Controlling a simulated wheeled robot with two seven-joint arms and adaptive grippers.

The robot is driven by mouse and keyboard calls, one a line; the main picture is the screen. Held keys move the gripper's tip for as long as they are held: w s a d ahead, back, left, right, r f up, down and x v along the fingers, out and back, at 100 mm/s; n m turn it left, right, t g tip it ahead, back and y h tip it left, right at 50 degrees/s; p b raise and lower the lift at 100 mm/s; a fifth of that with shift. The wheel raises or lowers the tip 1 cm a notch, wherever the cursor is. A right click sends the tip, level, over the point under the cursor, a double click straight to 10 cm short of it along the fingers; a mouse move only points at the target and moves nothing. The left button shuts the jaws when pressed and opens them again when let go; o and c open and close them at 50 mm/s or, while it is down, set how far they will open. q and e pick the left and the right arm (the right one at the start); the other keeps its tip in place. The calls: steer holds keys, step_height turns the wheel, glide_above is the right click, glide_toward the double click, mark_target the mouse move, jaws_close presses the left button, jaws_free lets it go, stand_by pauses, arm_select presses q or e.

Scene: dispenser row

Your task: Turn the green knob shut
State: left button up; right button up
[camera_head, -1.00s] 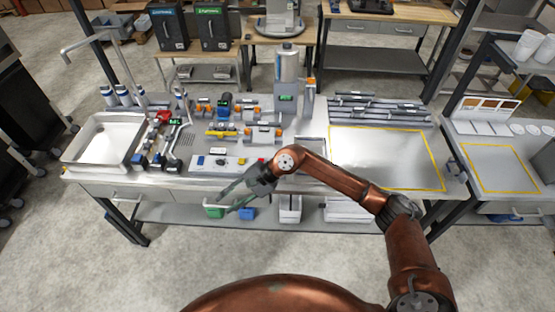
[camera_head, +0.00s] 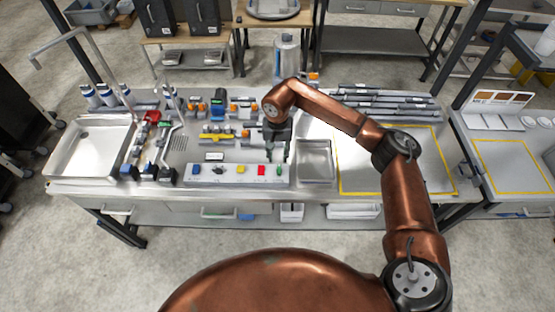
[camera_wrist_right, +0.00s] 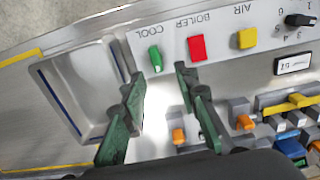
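The green knob (camera_wrist_right: 155,57) sits on the pale control panel (camera_wrist_right: 225,65) beside the label COOL. It is elongated and points roughly across the panel. In the head view it is small, at the panel's right end (camera_head: 279,170). My right gripper (camera_head: 278,157) is above that end. In the wrist view its two green fingers (camera_wrist_right: 160,75) are apart with nothing between them. Their tips point toward the green knob, one to each side of its line; I see no contact. My left gripper is not in view.
Beside the green knob are a red knob (camera_wrist_right: 197,46) marked BOILER, a yellow knob (camera_wrist_right: 247,38) marked AIR and a black numbered dial (camera_wrist_right: 300,20). A metal basin (camera_head: 316,142) lies right of the panel. Pipes and orange-ended valves (camera_head: 247,106) stand behind it.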

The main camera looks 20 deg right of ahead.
mark_target(279, 168)
steer(key=f, duration=0.3)
steer(key=shift+s+d+f+p, duration=0.2)
steer(key=shift+s+f+p, duration=0.15)
steer(key=shift+s+p, duration=0.05)
step_height(279, 168, down, 2)
steer(key=shift+w+d+f, duration=0.1)
steer(key=shift+w, duration=0.05)
steer(key=shift+f, duration=0.6)
jaws_close()
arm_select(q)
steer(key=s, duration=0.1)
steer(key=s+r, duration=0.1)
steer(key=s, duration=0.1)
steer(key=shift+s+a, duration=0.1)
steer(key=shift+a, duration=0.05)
